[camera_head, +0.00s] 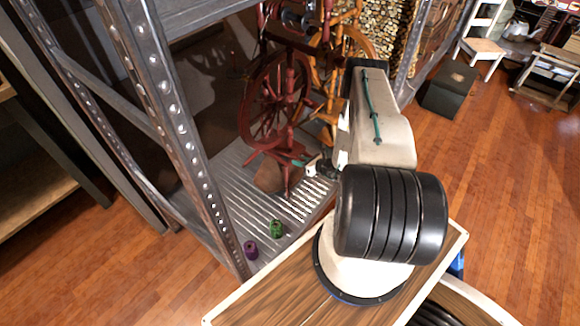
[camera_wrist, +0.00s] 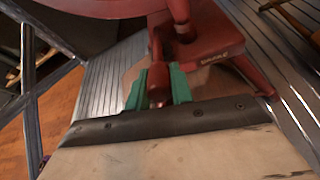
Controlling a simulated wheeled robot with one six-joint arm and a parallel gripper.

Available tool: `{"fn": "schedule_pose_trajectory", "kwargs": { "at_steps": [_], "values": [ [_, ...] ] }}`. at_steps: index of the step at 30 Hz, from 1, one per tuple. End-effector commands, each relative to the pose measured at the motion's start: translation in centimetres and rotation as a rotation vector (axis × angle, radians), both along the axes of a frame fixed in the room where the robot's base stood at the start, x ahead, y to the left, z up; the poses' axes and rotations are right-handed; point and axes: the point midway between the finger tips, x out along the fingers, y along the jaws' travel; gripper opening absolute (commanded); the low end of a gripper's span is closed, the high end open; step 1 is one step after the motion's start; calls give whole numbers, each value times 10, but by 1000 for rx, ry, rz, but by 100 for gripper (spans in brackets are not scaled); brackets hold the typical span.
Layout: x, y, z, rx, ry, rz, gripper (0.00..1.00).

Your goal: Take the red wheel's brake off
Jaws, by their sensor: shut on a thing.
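The red spinning wheel (camera_head: 271,98) stands on the ribbed metal shelf, its large spoked wheel upright. In the wrist view its dark red base (camera_wrist: 212,45) and part of the wheel rim (camera_wrist: 95,8) show. My gripper (camera_wrist: 160,88) has green fingers and is shut on a short red turned peg (camera_wrist: 157,62) by the base, which looks like the brake. The peg's lower end lies between the fingers. In the head view my gripper (camera_head: 300,164) is low at the wheel's front, and my arm partly hides the contact.
A green spool (camera_head: 276,229) and a purple spool (camera_head: 250,250) stand on the ribbed shelf (camera_head: 232,193) at the front. An orange wooden spinning wheel (camera_head: 345,45) stands close behind. A metal rack post (camera_head: 170,110) rises at left. Open floor lies right.

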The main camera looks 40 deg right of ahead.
Motion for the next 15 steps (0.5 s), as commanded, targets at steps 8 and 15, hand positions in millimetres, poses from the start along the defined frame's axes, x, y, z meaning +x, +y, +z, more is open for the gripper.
{"fn": "schedule_pose_trajectory", "kwargs": {
  "at_steps": [8, 15],
  "values": [
    [3, 2, 12, -28, 144, 3, 0],
    [4, 2, 15, -38, 197, 2, 0]
  ]
}}
